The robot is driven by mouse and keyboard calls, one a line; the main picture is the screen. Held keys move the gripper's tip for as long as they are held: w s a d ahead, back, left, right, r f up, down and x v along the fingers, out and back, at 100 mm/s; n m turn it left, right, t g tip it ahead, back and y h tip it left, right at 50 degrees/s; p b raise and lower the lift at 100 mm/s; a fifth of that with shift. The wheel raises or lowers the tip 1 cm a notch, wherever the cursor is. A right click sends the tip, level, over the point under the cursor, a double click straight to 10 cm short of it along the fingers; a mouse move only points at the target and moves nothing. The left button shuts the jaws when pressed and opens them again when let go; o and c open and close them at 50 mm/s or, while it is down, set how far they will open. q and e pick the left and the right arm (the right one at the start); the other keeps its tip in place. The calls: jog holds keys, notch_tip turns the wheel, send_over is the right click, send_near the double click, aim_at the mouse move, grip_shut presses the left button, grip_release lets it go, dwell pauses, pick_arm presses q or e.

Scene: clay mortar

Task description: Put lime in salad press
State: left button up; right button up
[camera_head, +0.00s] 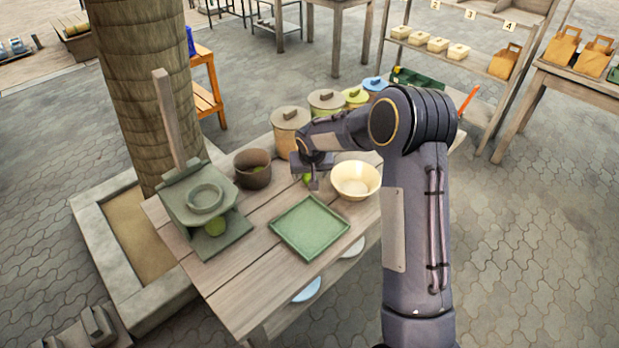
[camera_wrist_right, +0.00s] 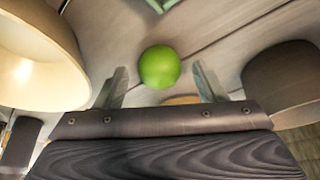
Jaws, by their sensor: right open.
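A green lime (camera_head: 307,179) lies by the wooden table's far edge, partly hidden by my right gripper (camera_head: 310,182). In the right wrist view the lime (camera_wrist_right: 159,67) shows whole, centred between the two open fingers (camera_wrist_right: 159,80). The fingers look apart from it on both sides; whether they are level with it is hard to tell. The green salad press (camera_head: 185,200) stands at the table's left end, with a round ring on its upper plate and a tall wooden lever upright. My left gripper is not in view.
A cream bowl (camera_head: 356,180) stands just right of my right gripper, and a brown pot (camera_head: 252,168) stands to its left. A green tray (camera_head: 309,227) lies in front. Several lidded pots (camera_head: 290,130) line the back. A thick trunk (camera_head: 145,80) rises behind the press.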

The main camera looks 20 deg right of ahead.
jog(key=c, duration=1.1)
jog(key=shift+r, duration=0.1)
jog(key=shift+c, duration=0.2)
